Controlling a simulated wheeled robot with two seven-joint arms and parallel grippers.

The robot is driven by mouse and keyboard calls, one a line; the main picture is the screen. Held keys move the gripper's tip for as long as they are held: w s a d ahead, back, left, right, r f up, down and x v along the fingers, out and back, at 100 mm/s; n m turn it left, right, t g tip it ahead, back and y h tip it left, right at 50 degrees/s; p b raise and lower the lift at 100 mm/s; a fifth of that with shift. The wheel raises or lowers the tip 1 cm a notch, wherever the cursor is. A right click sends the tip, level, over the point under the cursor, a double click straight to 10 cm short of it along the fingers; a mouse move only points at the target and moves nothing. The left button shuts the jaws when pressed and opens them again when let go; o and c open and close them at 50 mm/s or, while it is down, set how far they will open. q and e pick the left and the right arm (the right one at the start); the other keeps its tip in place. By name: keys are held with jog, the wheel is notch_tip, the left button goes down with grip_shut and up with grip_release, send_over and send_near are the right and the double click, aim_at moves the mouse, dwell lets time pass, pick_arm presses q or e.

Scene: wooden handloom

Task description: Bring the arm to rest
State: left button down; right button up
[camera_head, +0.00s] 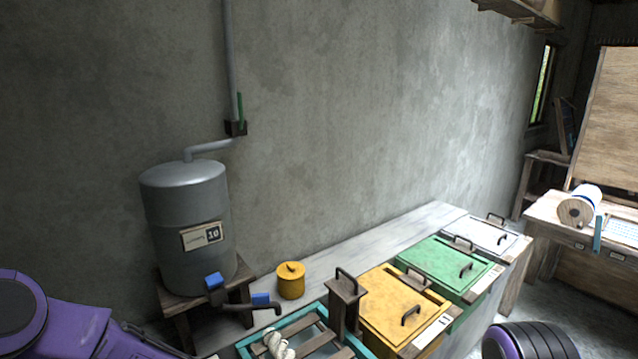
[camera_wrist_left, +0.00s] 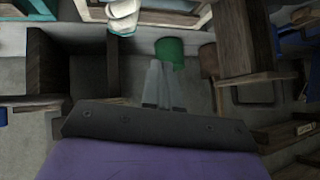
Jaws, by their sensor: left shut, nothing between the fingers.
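My left arm (camera_head: 60,325) comes in at the lower left of the head view, purple with dark parts, and runs out of the bottom edge. Its gripper cannot be made out there. In the left wrist view, my left gripper (camera_wrist_left: 163,85) shows with its two grey fingers together, shut and empty. A green round thing (camera_wrist_left: 172,50) shows just beyond the fingertips, and it seems apart from them. My right gripper is not in view.
A metal tank (camera_head: 187,215) stands on a wooden stool by the wall. A yellow pot (camera_head: 291,281), a teal frame with white rope (camera_head: 278,345), and yellow (camera_head: 385,300), green (camera_head: 460,262) and white (camera_head: 490,236) lidded boxes line the bench. A thread roll (camera_head: 578,208) lies at right.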

pick_arm(q)
jog(key=s+f+h, duration=0.1)
jog(key=s+f, duration=0.3)
jog(key=s, duration=0.2)
jog(key=s+f+m+h, duration=0.1)
jog(key=s+f, duration=0.4)
jog(key=s, duration=0.2)
jog(key=s+f+h, duration=0.1)
jog(key=s+f, duration=0.4)
jog(key=s, duration=0.2)
jog(key=shift+a+m, duration=0.3)
jog(key=shift+m, duration=0.1)
jog(key=s+f+g+h, duration=0.1)
jog(key=s+g+h, duration=0.1)
jog(key=s, duration=0.7)
notch_tip(320, 180, down, 10)
jog(key=w+b, duration=0.1)
jog(key=b, duration=0.8)
jog(key=shift+a+r, duration=0.15)
jog(key=shift+a, duration=0.15)
